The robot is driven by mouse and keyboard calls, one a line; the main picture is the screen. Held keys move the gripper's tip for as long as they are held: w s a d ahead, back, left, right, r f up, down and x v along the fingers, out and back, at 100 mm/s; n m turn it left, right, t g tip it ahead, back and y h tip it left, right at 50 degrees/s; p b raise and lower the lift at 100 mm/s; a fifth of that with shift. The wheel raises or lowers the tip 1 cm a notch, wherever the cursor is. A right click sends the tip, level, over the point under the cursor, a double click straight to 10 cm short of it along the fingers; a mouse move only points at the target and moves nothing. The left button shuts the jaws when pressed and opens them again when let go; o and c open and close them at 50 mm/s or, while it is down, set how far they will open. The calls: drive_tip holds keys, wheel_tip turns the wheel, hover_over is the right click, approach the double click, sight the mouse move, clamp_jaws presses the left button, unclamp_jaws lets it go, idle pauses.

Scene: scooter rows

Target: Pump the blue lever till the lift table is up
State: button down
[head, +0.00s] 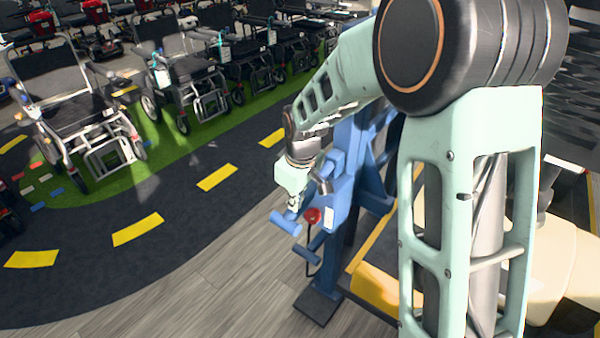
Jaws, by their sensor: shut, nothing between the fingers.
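The blue lever (286,222) shows as a short blue bar sticking out to the left from a blue upright frame (345,190). A red round part (312,216) and a white label sit on the frame close to it. My gripper (293,204) is shut, pointing down just above the lever. I cannot tell whether its fingertips touch the lever. A yellow platform (376,288) low beside the blue frame may be part of the lift table. My arm hides most of what lies to its right.
Wheelchairs (84,125) stand in rows on a green strip (165,150) at the back left. A dark curved lane (150,265) with yellow dashes crosses the floor. Grey wooden flooring (220,305) in front of the blue frame is clear.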

drive_tip(key=shift+s+f, duration=0.2)
drive_tip(key=shift+f, duration=0.3)
drive_tip(key=shift+s+f, duration=0.15)
drive_tip(key=shift+r, duration=0.45)
drive_tip(key=s+a+p+v, duration=0.1)
drive_tip(key=p+v, duration=0.2)
drive_tip(key=v, duration=1)
drive_tip(key=shift+s+a+r+p, duration=0.2)
drive_tip(key=shift+r+p, duration=0.05)
drive_tip(key=shift+p, duration=0.05)
